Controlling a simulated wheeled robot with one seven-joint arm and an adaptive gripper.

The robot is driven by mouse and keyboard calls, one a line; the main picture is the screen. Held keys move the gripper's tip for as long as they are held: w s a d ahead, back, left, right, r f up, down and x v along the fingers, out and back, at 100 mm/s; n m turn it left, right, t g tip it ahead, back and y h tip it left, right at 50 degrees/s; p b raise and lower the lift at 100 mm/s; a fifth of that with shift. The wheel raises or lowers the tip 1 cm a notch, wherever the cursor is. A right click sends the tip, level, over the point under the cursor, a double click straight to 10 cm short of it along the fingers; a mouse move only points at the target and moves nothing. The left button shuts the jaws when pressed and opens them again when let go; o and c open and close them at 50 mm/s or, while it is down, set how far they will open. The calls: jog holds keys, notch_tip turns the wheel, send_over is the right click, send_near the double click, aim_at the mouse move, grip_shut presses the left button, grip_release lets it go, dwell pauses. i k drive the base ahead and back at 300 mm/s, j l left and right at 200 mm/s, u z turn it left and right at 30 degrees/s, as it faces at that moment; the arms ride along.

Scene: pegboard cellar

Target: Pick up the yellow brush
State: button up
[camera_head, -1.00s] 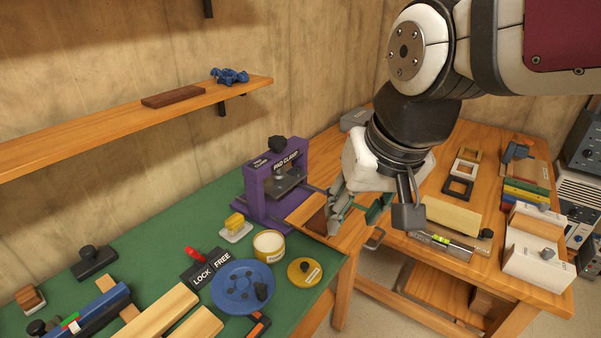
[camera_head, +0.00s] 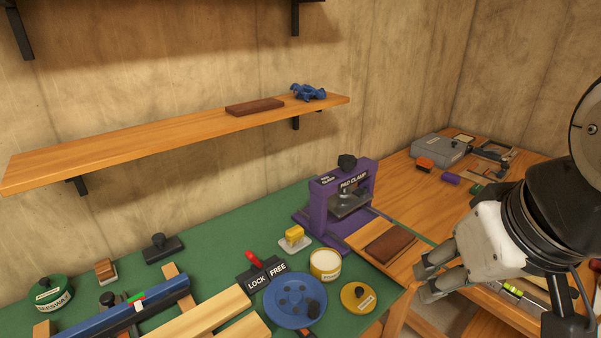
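The yellow brush (camera_head: 295,234) has a yellow top on a pale base and lies on the green bench top, left of the purple pad clamp. My gripper (camera_head: 436,285) is at the right, by the green bench's right end, well apart from the brush. Its grey fingers point left and nothing shows held in them. The gap between the fingers is not clear from this angle.
The purple pad clamp (camera_head: 316,211) stands right of the brush. A cream tub (camera_head: 325,266), a blue round plate (camera_head: 286,300), a yellow disc (camera_head: 358,299) and a LOCK/FREE plate (camera_head: 258,282) lie in front of it. A wooden shelf (camera_head: 150,143) is above.

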aim_at(294, 235)
jog(key=i+l+u, duration=0.55)
jog(key=u, duration=0.25)
jog(key=i+l+u, duration=0.15)
jog(key=l+u, duration=0.25)
jog(key=l, duration=0.1)
